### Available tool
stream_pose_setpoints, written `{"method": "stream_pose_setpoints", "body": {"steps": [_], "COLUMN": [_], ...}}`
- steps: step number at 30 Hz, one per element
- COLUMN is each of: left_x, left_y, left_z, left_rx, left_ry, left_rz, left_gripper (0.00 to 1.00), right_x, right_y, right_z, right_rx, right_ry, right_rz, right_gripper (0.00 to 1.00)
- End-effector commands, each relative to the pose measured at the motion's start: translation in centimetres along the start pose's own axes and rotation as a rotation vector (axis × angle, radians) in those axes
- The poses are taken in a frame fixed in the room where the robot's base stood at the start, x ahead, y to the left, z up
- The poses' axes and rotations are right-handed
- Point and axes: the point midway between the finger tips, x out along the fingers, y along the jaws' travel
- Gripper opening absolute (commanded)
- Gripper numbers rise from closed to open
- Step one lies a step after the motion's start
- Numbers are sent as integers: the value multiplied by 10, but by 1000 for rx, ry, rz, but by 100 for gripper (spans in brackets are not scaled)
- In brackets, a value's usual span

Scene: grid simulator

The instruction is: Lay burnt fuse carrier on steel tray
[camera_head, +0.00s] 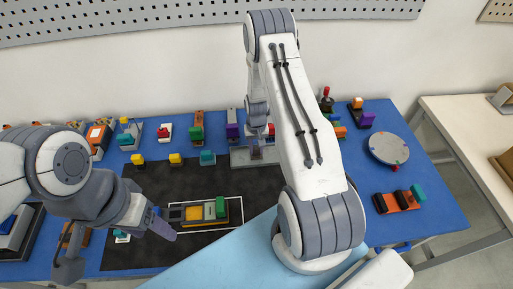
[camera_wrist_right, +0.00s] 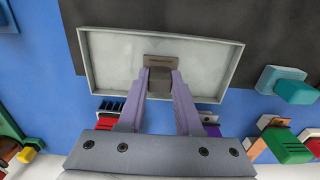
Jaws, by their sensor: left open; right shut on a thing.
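The steel tray (camera_wrist_right: 110,65) is a shallow, light grey rectangle with a raised rim in the right wrist view. It also shows in the head view (camera_head: 240,158), partly behind my right arm. My right gripper (camera_wrist_right: 160,88) is shut on a small grey-brown block, the burnt fuse carrier (camera_wrist_right: 160,63), and holds it over the tray. I cannot tell whether the carrier touches the tray floor. In the head view my right gripper (camera_head: 260,140) is small and partly hidden. My left gripper (camera_head: 162,228) is open and empty over the dark mat.
A fuse box with yellow and green parts (camera_head: 205,212) lies on the dark mat (camera_head: 150,185). Several coloured parts line the back of the blue table. A grey round disc (camera_head: 393,149) and an orange block with a teal end (camera_head: 398,201) are at the right.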

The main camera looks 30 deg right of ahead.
Motion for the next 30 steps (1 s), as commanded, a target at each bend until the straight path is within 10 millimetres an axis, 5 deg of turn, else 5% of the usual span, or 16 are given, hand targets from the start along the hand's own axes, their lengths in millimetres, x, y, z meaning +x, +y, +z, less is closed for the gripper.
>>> {"method": "stream_pose_setpoints", "body": {"steps": [4,5,7,20,30], "left_x": [4,4,3,0,22], "left_y": [0,0,0,0,-2], "left_z": [0,0,0,0,1], "left_rx": [0,0,0,0,1], "left_ry": [0,0,0,0,0], "left_rz": [0,0,0,0,0], "left_gripper": [64,64,64,64,64], "right_x": [4,4,3,-3,-61], "right_y": [0,0,0,0,0], "right_z": [0,0,0,-1,-2], "right_rx": [0,0,0,0,0], "right_ry": [0,0,0,2,8], "right_rz": [0,0,0,0,-1], "right_gripper": [0,37,64,64,64]}}
